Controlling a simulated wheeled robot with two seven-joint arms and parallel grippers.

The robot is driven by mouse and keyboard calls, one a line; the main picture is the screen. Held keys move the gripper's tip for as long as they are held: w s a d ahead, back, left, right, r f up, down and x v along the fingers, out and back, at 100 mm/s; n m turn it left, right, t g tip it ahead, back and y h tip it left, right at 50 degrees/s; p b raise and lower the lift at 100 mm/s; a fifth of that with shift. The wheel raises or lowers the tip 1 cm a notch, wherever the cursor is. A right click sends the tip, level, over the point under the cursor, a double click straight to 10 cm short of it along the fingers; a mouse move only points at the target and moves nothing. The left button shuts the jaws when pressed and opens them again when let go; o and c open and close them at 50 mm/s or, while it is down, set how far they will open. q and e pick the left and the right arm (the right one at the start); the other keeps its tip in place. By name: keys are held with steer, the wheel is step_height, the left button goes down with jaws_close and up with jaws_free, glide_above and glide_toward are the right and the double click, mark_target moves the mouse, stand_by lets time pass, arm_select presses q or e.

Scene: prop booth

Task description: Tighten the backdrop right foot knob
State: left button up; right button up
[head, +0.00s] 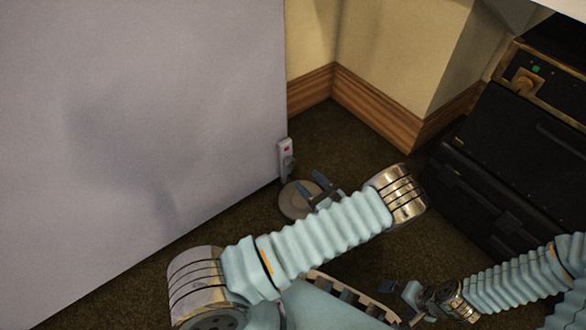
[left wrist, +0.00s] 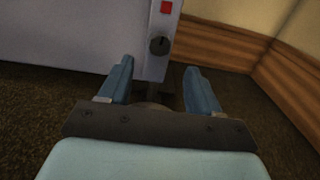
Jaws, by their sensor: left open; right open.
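The backdrop (head: 140,120) is a large pale grey panel at the left of the head view. At its right lower edge is a light post (head: 285,147) with a red square. A dark round knob (left wrist: 158,45) is on this post below the red square (left wrist: 166,7) in the left wrist view. A round pale foot disc (head: 295,204) lies on the floor below. My left gripper (head: 312,187) is open and empty over the disc; its fingers (left wrist: 159,68) lie either side of the knob in the picture, short of it. My right gripper (head: 397,300) is open, at the lower right.
Black cases (head: 510,165) stand at the right, with a panel bearing a green light (head: 536,69) above. Cream walls with wooden skirting (head: 372,102) form a corner behind. Dark carpet (head: 335,135) lies clear between the post and the cases.

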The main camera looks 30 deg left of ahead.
mark_target(292, 165)
arm_select(q)
steer(key=x, duration=0.7)
steer(key=shift+w+a+b, duration=0.15)
steer(key=shift+a+b, duration=0.25)
steer(key=c, duration=1)
steer(key=shift+c, duration=0.2)
